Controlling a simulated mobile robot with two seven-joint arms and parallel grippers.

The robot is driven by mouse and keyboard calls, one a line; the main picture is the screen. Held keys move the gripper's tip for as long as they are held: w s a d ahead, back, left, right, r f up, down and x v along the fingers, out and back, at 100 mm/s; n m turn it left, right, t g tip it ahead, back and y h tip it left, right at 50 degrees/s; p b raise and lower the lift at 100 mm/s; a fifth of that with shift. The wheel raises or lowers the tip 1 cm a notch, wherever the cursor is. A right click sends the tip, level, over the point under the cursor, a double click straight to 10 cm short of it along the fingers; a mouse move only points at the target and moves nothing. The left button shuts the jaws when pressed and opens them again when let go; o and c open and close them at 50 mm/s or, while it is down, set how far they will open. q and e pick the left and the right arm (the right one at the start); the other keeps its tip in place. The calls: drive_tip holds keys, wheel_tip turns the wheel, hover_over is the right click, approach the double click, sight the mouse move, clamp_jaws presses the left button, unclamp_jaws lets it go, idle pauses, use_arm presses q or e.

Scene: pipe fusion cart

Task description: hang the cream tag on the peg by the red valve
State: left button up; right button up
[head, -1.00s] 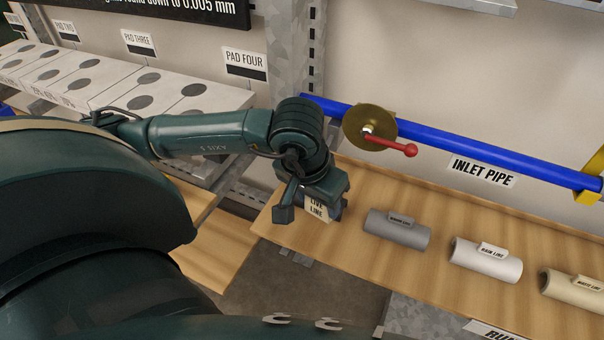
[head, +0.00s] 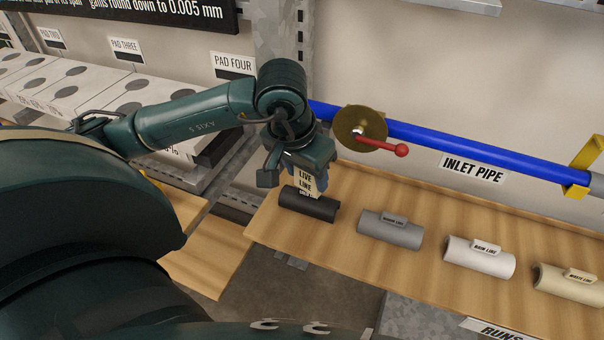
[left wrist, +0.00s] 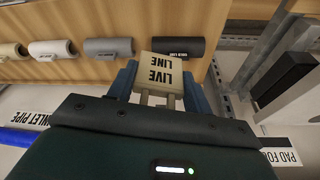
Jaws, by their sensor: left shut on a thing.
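The cream tag (head: 305,181) reads LIVE LINE and is in my left gripper (head: 298,172). In the left wrist view, the tag (left wrist: 163,72) stands out past the fingers, which are shut on it. The gripper is left of and below the red valve, apart from it. The valve has a brass disc (head: 356,128) and a red lever (head: 390,148) on the blue pipe (head: 450,143). I cannot make out a separate peg; the arm may hide it. My right gripper is not in view.
A wooden shelf (head: 350,200) below the tag holds a black pipe piece (head: 308,207), a grey one (head: 389,230), a white one (head: 478,257) and a cream one (head: 568,284). A metal upright (head: 279,40) stands behind my arm.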

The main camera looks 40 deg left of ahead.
use_arm(q)
drive_tip(key=shift+w+a+f+b, duration=0.15)
drive_tip(key=shift+w+a, duration=0.05)
drive_tip(key=shift+w, duration=0.7)
drive_tip(key=shift+w+a+f+b, duration=0.15)
drive_tip(key=shift+w+a+f, duration=0.1)
drive_tip(key=shift+w, duration=0.6)
drive_tip(key=shift+w+a+f+b, duration=0.1)
drive_tip(key=shift+w+a+b, duration=0.1)
drive_tip(key=shift+w, duration=0.7)
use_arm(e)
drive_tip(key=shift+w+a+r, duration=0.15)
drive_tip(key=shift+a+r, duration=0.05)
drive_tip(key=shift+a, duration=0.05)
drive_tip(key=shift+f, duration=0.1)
use_arm(q)
drive_tip(key=o, duration=1)
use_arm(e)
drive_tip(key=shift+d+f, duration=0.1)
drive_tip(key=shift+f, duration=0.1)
